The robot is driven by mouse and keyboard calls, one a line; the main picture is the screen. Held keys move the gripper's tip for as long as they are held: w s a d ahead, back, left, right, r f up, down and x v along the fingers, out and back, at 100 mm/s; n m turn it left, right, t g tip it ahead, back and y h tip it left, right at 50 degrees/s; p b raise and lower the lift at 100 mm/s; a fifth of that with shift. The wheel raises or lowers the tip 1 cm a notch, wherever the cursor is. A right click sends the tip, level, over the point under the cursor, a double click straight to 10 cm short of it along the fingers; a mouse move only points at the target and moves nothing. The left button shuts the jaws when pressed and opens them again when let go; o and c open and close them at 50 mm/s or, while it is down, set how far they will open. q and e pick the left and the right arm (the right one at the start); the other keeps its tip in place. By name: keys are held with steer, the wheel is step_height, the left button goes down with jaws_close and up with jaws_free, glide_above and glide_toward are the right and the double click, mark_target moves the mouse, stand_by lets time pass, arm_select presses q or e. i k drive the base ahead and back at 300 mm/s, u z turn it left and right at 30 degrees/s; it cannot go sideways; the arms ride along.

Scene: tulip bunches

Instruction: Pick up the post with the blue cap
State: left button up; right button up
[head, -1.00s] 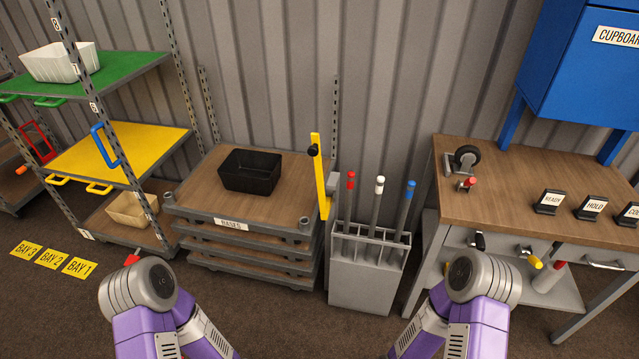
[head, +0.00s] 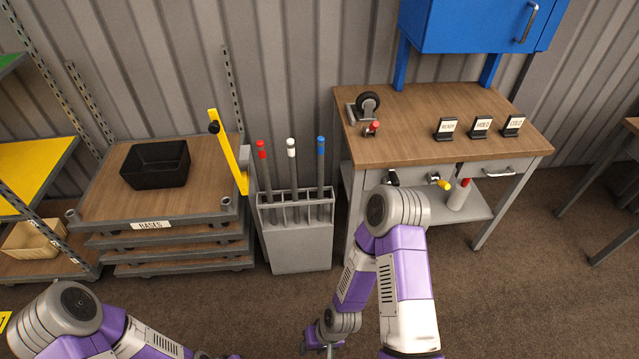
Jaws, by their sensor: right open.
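The post with the blue cap (head: 320,166) stands upright in the right part of a grey rack (head: 301,246) on the floor. A post with a white cap (head: 291,168) stands in the middle and a post with a red cap (head: 263,165) at the left of the same rack. Their lower ends are hidden in the rack. My right gripper (head: 325,350) is low at the bottom edge of the head view, in front of and below the rack, apart from the posts. It is open and partly cut off. My left gripper is out of view; only its arm shows at lower left.
A yellow lever (head: 229,153) stands just left of the rack. Stacked bases (head: 100,200) with a black bin (head: 156,164) are further left. A workbench (head: 420,110) with a caster and small signs is close on the right. The floor before the rack is clear.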

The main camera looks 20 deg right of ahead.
mark_target(321, 140)
steer(key=z, duration=2)
steer(key=i, duration=1.7)
steer(key=u, duration=2.8)
